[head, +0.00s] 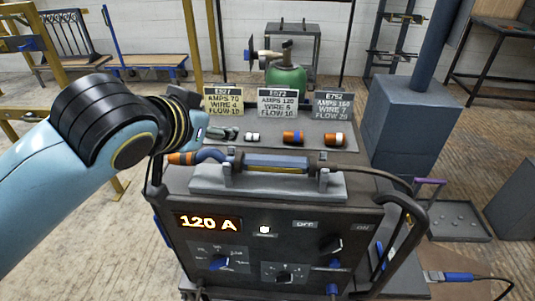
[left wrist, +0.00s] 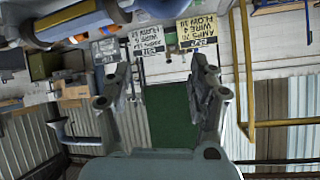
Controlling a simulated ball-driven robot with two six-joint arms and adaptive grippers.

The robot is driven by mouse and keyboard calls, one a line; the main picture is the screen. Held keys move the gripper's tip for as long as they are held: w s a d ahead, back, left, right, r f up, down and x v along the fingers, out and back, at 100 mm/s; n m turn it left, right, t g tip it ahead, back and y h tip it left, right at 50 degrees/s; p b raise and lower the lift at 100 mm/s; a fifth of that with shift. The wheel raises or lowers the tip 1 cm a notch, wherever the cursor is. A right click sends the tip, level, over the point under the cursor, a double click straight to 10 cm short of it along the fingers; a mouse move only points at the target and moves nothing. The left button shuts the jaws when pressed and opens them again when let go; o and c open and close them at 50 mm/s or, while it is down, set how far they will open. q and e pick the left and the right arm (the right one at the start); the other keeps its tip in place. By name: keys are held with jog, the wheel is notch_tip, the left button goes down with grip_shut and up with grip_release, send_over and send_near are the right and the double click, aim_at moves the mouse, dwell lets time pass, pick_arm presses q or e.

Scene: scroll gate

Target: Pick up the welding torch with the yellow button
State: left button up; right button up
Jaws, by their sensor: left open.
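The welding torch (head: 275,162) lies across the grey cradle (head: 240,187) on top of the dark welding machine, with an orange nozzle at its left end and a blue neck. A yellow strip shows along its handle; I cannot make out a separate button. The torch also shows upside down at the upper left of the left wrist view (left wrist: 75,26). My left gripper (head: 203,130) is just behind and above the nozzle end. In the left wrist view its jaws (left wrist: 160,85) are spread, with no object held between them. My right gripper is not in view.
The welding machine (head: 270,255) shows "120 A". Behind it a grey shelf (head: 345,153) holds several small nozzles and labelled cards. A green gas bottle (head: 286,78) stands beyond. A dark handle frame (head: 413,210) and cable flank the right side.

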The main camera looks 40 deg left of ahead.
pick_arm(q)
jog(key=w+d+r+m+t+h, duration=0.2)
jog(key=w+r+t, duration=0.35)
jog(key=r, duration=0.45)
jog(key=w+d+r+m+t+h, duration=0.1)
jog(key=w+d+r+t+h, duration=0.1)
jog(key=w+r+t, duration=0.5)
jog(key=s+d+r+m+g+h, duration=0.45)
jog(key=d+m+h, duration=0.5)
jog(key=h, duration=0.35)
jog(key=m+g+y, duration=0.1)
jog(key=g+y, duration=0.8)
jog(key=g, duration=0.7)
send_near(266, 157)
jog(key=shift+w+a, duration=0.2)
jog(key=shift+w, duration=0.05)
jog(key=x, duration=0.5)
jog(key=shift+s, duration=0.1)
jog(key=p+x, duration=0.1)
jog(key=x, duration=0.4)
jog(key=shift+s+d+r+p, duration=0.1)
jog(key=shift+s+d+p, duration=0.2)
jog(key=shift+p, duration=0.1)
jog(key=shift+w+d+f, duration=0.1)
jog(key=shift+w+f, duration=0.05)
jog(key=shift+f, duration=0.25)
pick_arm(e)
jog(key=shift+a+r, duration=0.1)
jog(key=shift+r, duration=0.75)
